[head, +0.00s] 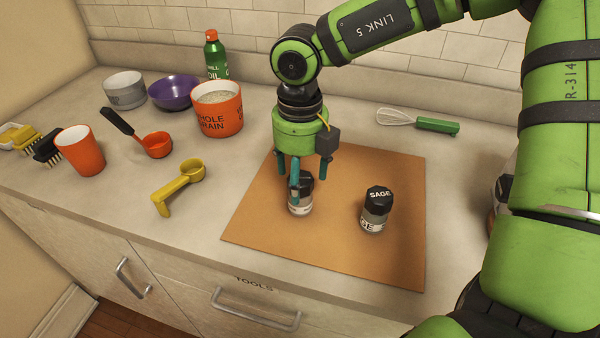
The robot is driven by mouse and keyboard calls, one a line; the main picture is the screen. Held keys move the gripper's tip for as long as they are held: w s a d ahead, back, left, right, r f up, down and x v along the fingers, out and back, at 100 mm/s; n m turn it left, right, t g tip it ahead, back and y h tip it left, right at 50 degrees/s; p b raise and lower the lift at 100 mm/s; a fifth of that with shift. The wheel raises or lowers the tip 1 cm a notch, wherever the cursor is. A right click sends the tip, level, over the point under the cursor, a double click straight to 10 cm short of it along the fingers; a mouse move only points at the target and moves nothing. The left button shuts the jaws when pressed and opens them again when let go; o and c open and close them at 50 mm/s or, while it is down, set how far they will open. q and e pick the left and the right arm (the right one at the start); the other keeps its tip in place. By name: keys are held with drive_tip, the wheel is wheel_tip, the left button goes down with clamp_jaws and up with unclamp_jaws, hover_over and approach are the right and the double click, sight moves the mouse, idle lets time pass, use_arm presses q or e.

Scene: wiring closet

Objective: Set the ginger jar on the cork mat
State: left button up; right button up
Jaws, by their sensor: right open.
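A small spice jar (300,206) with a black lid and a pale label stands upright on the cork mat (340,258), left of centre. Its label is too small and covered to read, so I cannot confirm it is the ginger jar. My right gripper (296,180) points down over this jar, with its open teal fingers around the lid and partly hiding it. A second jar with a black lid, the sage jar (375,212), stands on the mat to the right, apart from the gripper. My left gripper is not in view.
A yellow measuring scoop (178,187), a red scoop (157,145), an orange cup (80,151) and an orange canister (218,110) stand left of the mat. A whisk (418,121) lies behind it.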

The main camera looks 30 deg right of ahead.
drive_tip(key=shift+r, duration=3.75)
wheel_tip(320, 180, up, 12)
drive_tip(key=shift+w, duration=0.1)
